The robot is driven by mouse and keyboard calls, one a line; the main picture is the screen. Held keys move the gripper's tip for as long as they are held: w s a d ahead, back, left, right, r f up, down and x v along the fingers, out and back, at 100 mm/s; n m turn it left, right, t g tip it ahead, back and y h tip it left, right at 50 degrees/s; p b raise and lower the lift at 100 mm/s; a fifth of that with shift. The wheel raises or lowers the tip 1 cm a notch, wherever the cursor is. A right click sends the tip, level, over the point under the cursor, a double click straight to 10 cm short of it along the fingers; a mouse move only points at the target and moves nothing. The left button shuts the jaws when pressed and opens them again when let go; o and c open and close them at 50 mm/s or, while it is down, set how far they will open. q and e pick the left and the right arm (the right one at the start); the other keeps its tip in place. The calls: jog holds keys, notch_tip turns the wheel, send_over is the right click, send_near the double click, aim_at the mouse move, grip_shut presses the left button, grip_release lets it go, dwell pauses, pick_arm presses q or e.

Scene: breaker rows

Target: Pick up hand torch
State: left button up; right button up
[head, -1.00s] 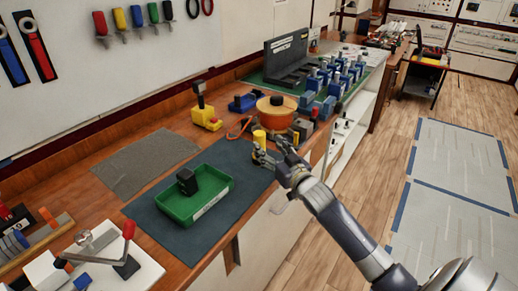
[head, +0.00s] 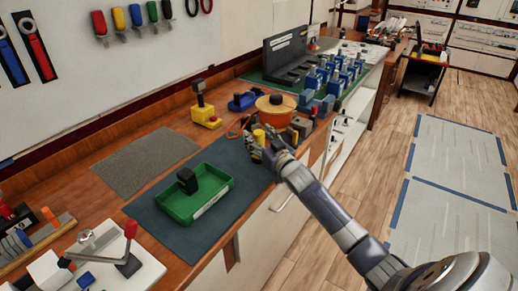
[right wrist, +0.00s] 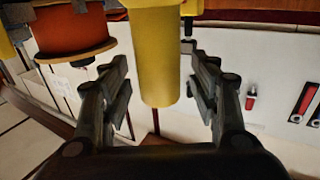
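The hand torch appears to be the upright yellow cylinder (head: 259,135) at the right edge of the dark mat, partly hidden by my right gripper (head: 262,152). In the right wrist view, a smooth yellow cylinder (right wrist: 156,50) stands between the two fingers of my right gripper (right wrist: 160,82). The fingers are open, one on each side, with narrow visible gaps to the cylinder. My left gripper is not in view.
An orange spool (head: 276,112) stands close behind the torch and also shows in the right wrist view (right wrist: 70,32). A green tray (head: 222,187) holding a black block (head: 187,180) sits on the mat (head: 238,160). A yellow device (head: 206,117) stands farther back.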

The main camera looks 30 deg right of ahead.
grip_shut()
jog(key=shift+r, duration=0.1)
